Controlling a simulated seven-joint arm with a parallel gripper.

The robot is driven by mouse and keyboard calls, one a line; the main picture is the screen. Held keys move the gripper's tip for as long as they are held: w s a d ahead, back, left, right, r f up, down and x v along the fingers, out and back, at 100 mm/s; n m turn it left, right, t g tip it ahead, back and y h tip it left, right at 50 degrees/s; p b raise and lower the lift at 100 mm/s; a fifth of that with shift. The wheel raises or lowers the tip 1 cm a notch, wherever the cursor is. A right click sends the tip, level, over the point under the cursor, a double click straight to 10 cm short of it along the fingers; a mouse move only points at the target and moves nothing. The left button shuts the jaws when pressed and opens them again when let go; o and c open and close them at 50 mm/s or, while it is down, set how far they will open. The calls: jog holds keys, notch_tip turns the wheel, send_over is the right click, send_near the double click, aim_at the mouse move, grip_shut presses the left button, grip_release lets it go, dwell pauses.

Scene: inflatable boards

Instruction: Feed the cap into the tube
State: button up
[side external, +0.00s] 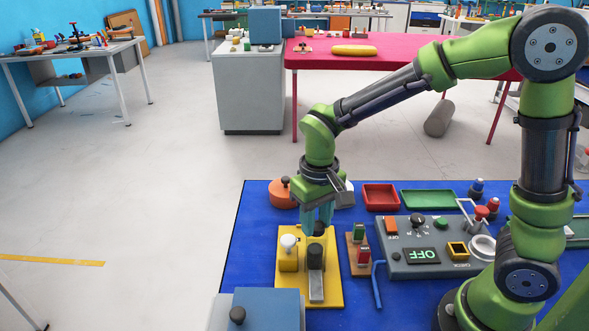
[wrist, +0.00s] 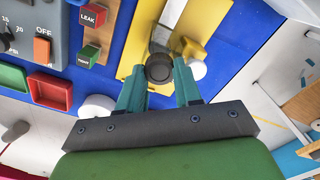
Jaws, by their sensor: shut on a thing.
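My gripper (side external: 318,222) is above the yellow base plate (side external: 328,292) on the blue table, its teal fingers pointing down. It is shut on the dark round cap (side external: 318,230); in the wrist view the cap (wrist: 159,67) sits between the two fingertips (wrist: 161,77). A dark upright cylinder, seemingly the tube (side external: 316,257), stands on the yellow plate just below the cap. Any gap between them is too small to judge. In the wrist view the cap hides most of what is beneath it.
A white knob (side external: 289,242) on a yellow block is close left of the tube. The red and green switch block (side external: 358,252), blue hex key (side external: 377,284) and grey control panel (side external: 425,262) are to the right. A blue box (side external: 262,309) with a black knob is in front.

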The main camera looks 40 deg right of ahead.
jog(key=o, duration=1.6)
jog(key=shift+c, duration=0.2)
jog(key=shift+r, duration=0.1)
jog(key=shift+r, duration=3.4)
jog(key=shift+w+f, duration=0.1)
jog(key=s+d+r+m+t+y, duration=0.1)
jog(key=s+d+r+t, duration=0.1)
jog(key=s, duration=0.3)
jog(key=s+d+r+m+t+y, duration=0.1)
jog(key=s+d+r+t, duration=0.2)
jog(key=s+r+t, duration=0.1)
jog(key=shift+s+d+t, duration=0.25)
jog(key=shift+s+t, duration=0.35)
jog(key=shift+s, duration=0.1)
